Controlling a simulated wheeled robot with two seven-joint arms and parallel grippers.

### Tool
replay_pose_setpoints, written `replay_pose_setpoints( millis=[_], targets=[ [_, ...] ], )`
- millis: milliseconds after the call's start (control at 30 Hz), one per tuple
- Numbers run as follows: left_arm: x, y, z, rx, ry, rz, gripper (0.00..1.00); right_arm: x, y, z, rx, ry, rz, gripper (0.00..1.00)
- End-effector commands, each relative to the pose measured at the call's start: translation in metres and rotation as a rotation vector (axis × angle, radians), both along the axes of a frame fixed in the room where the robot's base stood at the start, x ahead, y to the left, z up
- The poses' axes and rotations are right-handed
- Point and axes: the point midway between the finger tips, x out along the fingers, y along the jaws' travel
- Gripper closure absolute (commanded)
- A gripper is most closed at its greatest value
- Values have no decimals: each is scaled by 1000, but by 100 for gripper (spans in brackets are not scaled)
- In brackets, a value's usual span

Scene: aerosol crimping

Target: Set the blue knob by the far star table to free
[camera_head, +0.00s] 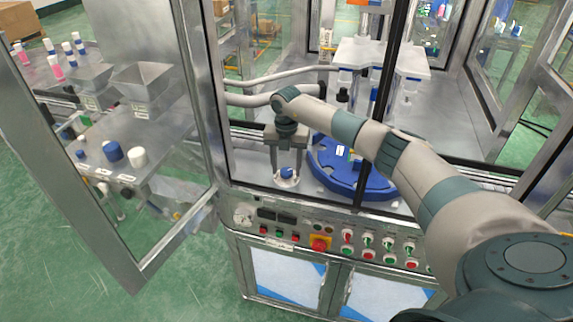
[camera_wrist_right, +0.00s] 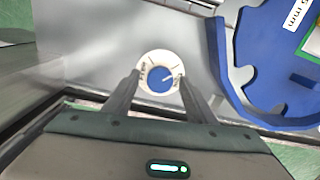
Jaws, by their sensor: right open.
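The blue knob (camera_head: 287,173) sits on a round white dial at the machine's front edge, left of the blue star table (camera_head: 326,167). My right gripper (camera_head: 286,167) points down over the knob, open, with a finger on either side. In the right wrist view the knob (camera_wrist_right: 160,78) lies between the two fingertips (camera_wrist_right: 159,84), with a gap visible on each side. Its white dial bears dark lettering at the left and a mark at the right, too small to read surely. The star table's notched edge (camera_wrist_right: 226,75) is at the right. My left gripper is out of view.
A control panel (camera_head: 300,232) with buttons and switches runs below the knob. An open glass door (camera_head: 130,265) stands at the left. A white plate (camera_head: 370,55) stands behind, with grey hoses (camera_head: 280,76) to its left.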

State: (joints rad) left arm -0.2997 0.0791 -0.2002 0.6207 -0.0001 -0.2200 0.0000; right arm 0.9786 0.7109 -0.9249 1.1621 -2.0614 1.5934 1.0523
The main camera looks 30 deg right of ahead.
Motion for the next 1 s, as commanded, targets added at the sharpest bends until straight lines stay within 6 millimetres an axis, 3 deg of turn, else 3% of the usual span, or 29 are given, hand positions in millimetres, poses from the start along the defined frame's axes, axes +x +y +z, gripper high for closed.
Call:
replay_pose_setpoints(
  millis=[233,400,433,733,1000],
  targets=[
    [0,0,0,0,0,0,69,0,0,-1,0,0,0,49],
    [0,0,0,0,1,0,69,0,0,-1,0,0,0,87],
    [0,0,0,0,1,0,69,0,0,0,0,0,0,91],
    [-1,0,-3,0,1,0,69,0,0,-1,0,0,16,90],
    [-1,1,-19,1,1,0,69,0,-1,-3,-1,-2,113,90]
  ],
)
